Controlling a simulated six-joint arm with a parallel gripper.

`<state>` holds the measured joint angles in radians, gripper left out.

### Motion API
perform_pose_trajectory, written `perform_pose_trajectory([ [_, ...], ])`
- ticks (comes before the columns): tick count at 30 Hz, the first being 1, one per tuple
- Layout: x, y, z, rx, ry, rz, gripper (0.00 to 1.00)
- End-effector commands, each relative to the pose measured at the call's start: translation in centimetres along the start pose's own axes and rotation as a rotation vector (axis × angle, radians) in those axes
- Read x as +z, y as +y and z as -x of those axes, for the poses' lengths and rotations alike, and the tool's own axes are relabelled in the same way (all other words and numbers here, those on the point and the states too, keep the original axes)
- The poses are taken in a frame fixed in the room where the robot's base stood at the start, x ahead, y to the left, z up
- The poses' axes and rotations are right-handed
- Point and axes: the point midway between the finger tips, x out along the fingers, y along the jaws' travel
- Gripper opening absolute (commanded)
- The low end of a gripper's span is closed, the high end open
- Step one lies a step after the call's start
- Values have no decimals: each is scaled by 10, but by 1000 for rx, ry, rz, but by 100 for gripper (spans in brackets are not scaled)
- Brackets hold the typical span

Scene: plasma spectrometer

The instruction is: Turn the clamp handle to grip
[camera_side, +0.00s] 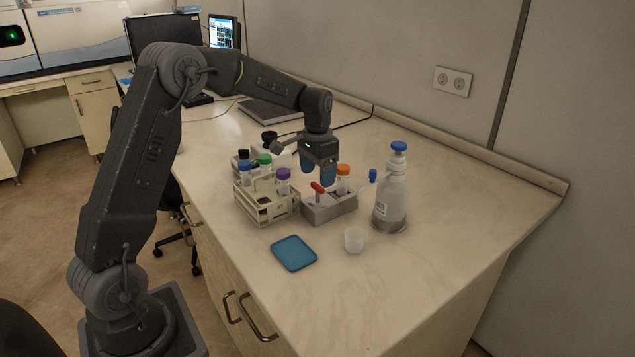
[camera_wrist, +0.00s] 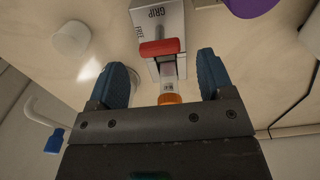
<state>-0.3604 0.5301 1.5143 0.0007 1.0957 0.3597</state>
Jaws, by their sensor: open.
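The clamp is a grey block (camera_side: 330,208) on the bench, with a red handle (camera_side: 318,187) on top. My gripper (camera_side: 320,177) has blue fingers and hangs just above and behind the handle. In the wrist view my gripper (camera_wrist: 164,62) is open and empty, its fingers apart from the handle.
A tube rack (camera_side: 265,205) with several capped tubes stands left of the clamp. A wash bottle (camera_side: 392,195) stands at right, with a white cup (camera_side: 354,240) in front. A blue square pad (camera_side: 293,253) lies nearer the front. The bench's right front is clear.

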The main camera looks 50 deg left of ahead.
Motion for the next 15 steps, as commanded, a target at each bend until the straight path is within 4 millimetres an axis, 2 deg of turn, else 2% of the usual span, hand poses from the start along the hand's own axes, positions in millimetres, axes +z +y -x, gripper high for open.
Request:
perform_pose_trajectory([
  [1, 1, 0, -9, 1, -3, 0, 74],
  [6, 0, 0, -25, 0, 0, 0, 74],
  [15, 0, 0, -31, -1, 1, 0, 74],
])
